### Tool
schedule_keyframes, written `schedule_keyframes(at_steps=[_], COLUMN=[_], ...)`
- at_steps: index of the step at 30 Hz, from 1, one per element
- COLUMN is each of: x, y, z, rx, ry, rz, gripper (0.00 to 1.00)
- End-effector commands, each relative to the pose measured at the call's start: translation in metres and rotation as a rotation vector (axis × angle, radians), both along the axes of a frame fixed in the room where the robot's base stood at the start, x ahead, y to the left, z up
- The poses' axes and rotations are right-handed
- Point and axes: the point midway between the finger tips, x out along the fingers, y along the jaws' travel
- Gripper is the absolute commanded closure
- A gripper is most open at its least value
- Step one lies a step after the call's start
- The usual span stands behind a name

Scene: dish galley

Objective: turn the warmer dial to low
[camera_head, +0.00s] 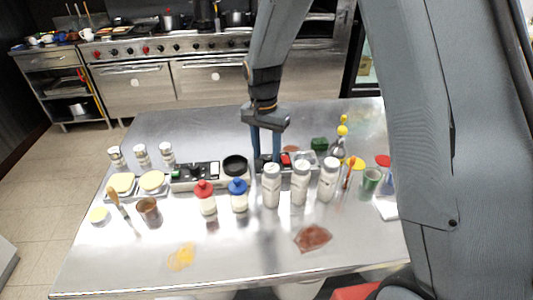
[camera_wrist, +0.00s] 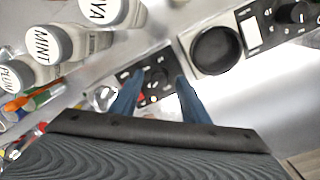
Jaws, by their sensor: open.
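My gripper (camera_head: 265,157) points down over the table, fingers apart, above a black control panel. In the wrist view its two blue fingers (camera_wrist: 158,98) straddle that panel (camera_wrist: 148,88), with nothing held between them. A dark round dial (camera_wrist: 157,78) with white marks around it sits on the panel between the fingers; a small red part (camera_wrist: 140,98) is beside it. I cannot read the dial's setting or tell whether a finger touches it. A round black well (camera_wrist: 215,48) in a pale housing is just right of the panel.
White labelled bottles (camera_head: 299,184) stand close in front of the panel. A second black panel (camera_head: 195,173) with a knob (camera_wrist: 297,13) lies left of the well in the head view. Red-capped (camera_head: 205,198) and blue-capped (camera_head: 238,196) bottles stand nearby.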

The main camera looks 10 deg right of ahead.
Motion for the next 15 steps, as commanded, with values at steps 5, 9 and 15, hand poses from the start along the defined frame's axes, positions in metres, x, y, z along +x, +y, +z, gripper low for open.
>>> schedule_keyframes(at_steps=[5, 9, 15], x=[0.003, 0.003, 0.003], y=[0.002, 0.002, 0.003], z=[0.027, 0.049, 0.068], rx=[0.002, 0.001, 0.0], ry=[-0.006, -0.006, -0.003], rz=[0.0, 0.0, 0.0], gripper=[0.58, 0.58, 0.58])
